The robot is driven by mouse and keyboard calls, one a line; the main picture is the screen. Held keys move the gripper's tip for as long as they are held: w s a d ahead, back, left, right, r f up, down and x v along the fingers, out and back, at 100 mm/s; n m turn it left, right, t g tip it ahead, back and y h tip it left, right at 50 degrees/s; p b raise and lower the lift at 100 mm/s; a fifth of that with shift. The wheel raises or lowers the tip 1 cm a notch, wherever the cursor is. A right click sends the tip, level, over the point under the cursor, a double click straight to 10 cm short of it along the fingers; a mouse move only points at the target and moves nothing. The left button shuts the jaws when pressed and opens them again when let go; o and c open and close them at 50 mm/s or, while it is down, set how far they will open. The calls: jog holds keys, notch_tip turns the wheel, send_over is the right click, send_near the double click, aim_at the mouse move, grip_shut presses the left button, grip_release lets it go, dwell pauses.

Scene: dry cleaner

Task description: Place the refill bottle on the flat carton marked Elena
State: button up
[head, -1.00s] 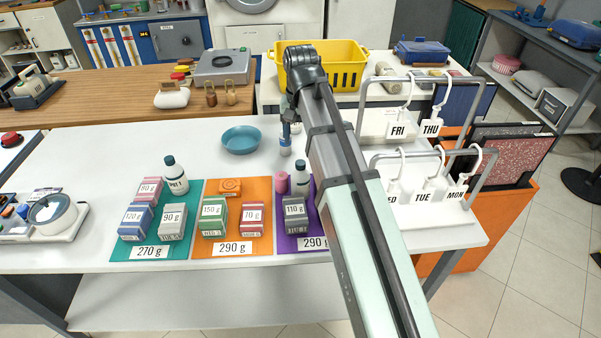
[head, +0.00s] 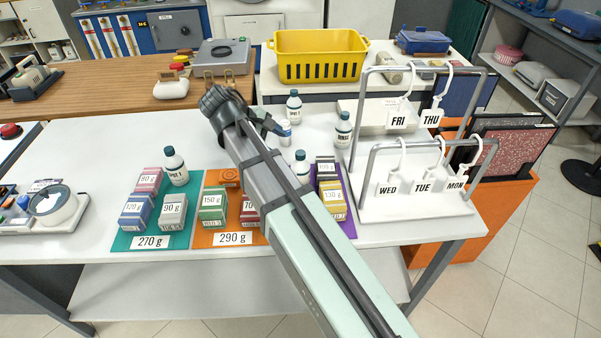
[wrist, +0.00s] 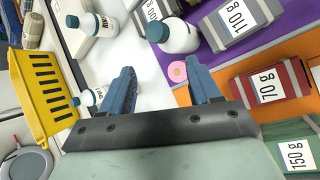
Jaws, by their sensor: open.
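Several white bottles with dark teal caps are in view, and I cannot tell which is the refill bottle. In the head view one (head: 293,106) stands at the back, one (head: 343,130) beside the hanger rack, one (head: 299,168) by the purple mat and one (head: 175,167) on the teal mat. A bottle (wrist: 177,36) is beyond the right finger. I can read no Elena marking on any carton.
Weight-marked boxes stand on the teal mat (head: 124,240), orange mat (head: 203,239) and purple mat (head: 347,228). A hanger rack (head: 370,185) with day tags stands at the right. A yellow basket (head: 320,57) is behind. The left back of the white table (head: 90,140) is clear.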

aim_at(300, 157)
jog(key=s+a+n+t+h, duration=0.3)
jog(key=s+a+n+h, duration=0.2)
jog(key=n, duration=0.5)
jog(key=shift+n, duration=0.3)
jog(key=shift+f+x, duration=0.15)
jog(key=shift+x, duration=3.5)
jog(key=shift+f+x, duration=0.2)
jog(key=shift+x, duration=3.4)
jog(key=shift+s+a, duration=0.1)
grip_shut()
